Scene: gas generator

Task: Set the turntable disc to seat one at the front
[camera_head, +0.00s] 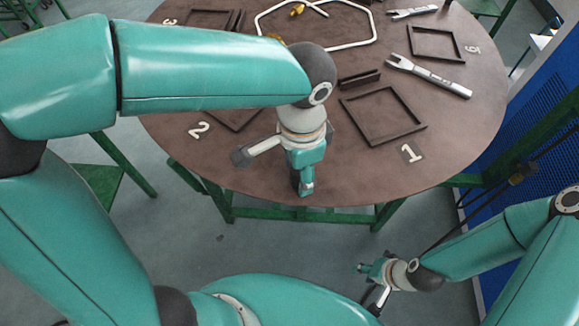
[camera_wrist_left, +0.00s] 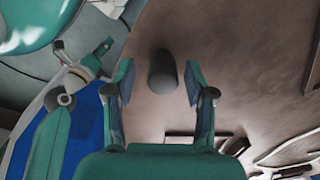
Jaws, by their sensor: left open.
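The turntable disc (camera_head: 350,185) is a round brown plate on a green frame. Its seats are black square frames with white numbers beside them. Seat one (camera_head: 382,115), with its number 1 (camera_head: 411,152), lies at the front, right of centre. Number 2 (camera_head: 200,130) is at the front left. My left gripper (camera_head: 304,188) points down over the front edge area of the disc. In the left wrist view a dark grey upright peg (camera_wrist_left: 162,72) shows between its open fingers, apart from both. My right gripper (camera_head: 366,270) hangs off the disc at lower right; its fingers are unclear.
Silver wrenches (camera_head: 430,76) lie on the disc, one by seat one. A white bent pipe frame (camera_head: 318,45) with a yellow part (camera_head: 297,10) lies at the back. A blue mesh panel (camera_head: 525,125) stands at right. Grey floor (camera_head: 270,250) is free in front.

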